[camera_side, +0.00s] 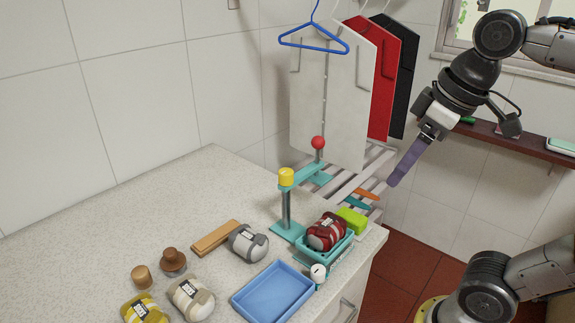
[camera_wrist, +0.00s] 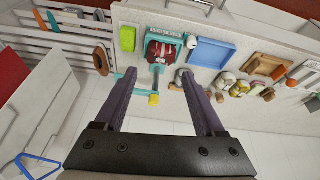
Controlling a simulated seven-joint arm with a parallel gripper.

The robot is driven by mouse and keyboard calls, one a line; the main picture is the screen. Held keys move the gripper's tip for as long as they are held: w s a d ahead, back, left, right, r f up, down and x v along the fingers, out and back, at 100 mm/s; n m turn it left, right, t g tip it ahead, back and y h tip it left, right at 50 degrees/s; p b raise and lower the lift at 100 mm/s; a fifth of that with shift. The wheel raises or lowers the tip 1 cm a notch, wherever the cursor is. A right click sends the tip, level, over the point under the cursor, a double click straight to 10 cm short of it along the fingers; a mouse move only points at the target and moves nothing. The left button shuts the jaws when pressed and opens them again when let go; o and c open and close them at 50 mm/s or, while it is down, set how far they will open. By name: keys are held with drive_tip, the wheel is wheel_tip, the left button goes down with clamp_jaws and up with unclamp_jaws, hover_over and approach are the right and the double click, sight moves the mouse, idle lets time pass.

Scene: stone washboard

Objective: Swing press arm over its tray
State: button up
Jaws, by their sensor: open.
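The teal tray (camera_side: 345,243) stands beside the post and holds a dark red bundle (camera_side: 326,232). My gripper (camera_side: 393,183) is open and empty, in the air to the right of the press and above it. In the wrist view the yellow cap (camera_wrist: 154,98) shows between my purple fingers (camera_wrist: 157,72); the red knob is not clearly visible there.
A blue tray (camera_side: 272,292), a grey bundle (camera_side: 248,243), a wooden block (camera_side: 216,237) and a green sponge (camera_side: 351,220) lie on the counter. More bundles stand at the front left. Hanging clothes (camera_side: 345,90) and a slatted rack are behind the press.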

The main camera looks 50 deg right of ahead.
drive_tip(key=w+r+g, duration=0.1)
drive_tip(key=w+r, duration=0.6)
drive_tip(key=w, duration=0.1)
drive_tip(key=n+g, duration=0.1)
drive_tip(key=g, duration=0.2)
hover_over(286, 171)
wheel_tip(286, 171, down, 3)
wheel_tip(286, 171, down, 14)
drive_tip(key=shift+r, duration=0.1)
clamp_jaws()
idle(0.8)
